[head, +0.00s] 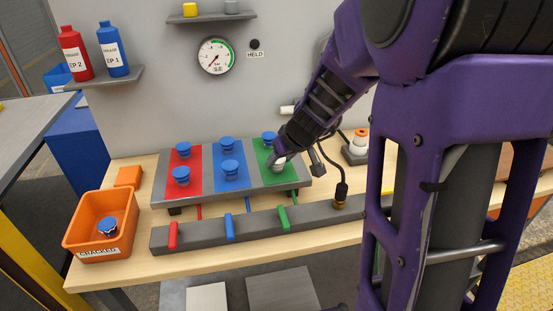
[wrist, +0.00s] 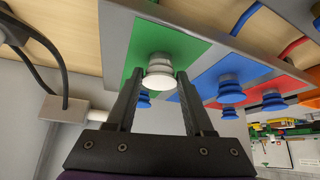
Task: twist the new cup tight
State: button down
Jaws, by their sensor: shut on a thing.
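The new cup is a white bellows cup (wrist: 160,70) on the green panel (wrist: 181,46) of the board. It shows in the head view (head: 279,164) as a small pale shape at the tip of my arm, mostly hidden. My gripper (wrist: 161,76) is shut on the white cup, with one finger on each side of it. In the head view my gripper (head: 281,155) is at the green panel, its fingers hard to make out. A blue cup (head: 269,138) sits farther back on the same panel.
Blue cups stand on the red panel (head: 194,158) and blue panel (head: 231,185). An orange bin (head: 78,238) labelled CRACKED holds a blue cup (head: 108,226). A grey bar with coloured levers (head: 229,228) runs along the front. A gauge (head: 216,56) hangs behind.

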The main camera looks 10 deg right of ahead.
jog(key=shift+a+m+h+p, duration=0.1)
jog(key=shift+m+h+p, duration=0.3)
jog(key=shift+m+p, duration=0.45)
jog(key=shift+r+p, duration=0.15)
jog(key=shift+p, duration=0.35)
jog(key=shift+a+m+h+p, duration=0.15)
jog(key=shift+m+h+p, duration=0.65)
jog(key=shift+p, duration=0.85)
jog(key=shift+f+m, duration=0.2)
jog(key=shift+m, duration=0.05)
jog(key=shift+s+a+m, duration=0.1)
jog(key=shift+m, duration=0.2)
jog(key=shift+f+m+h, duration=0.1)
jog(key=shift+m+h, duration=0.2)
jog(key=shift+m, duration=0.2)
jog(key=shift+m, duration=0.3)
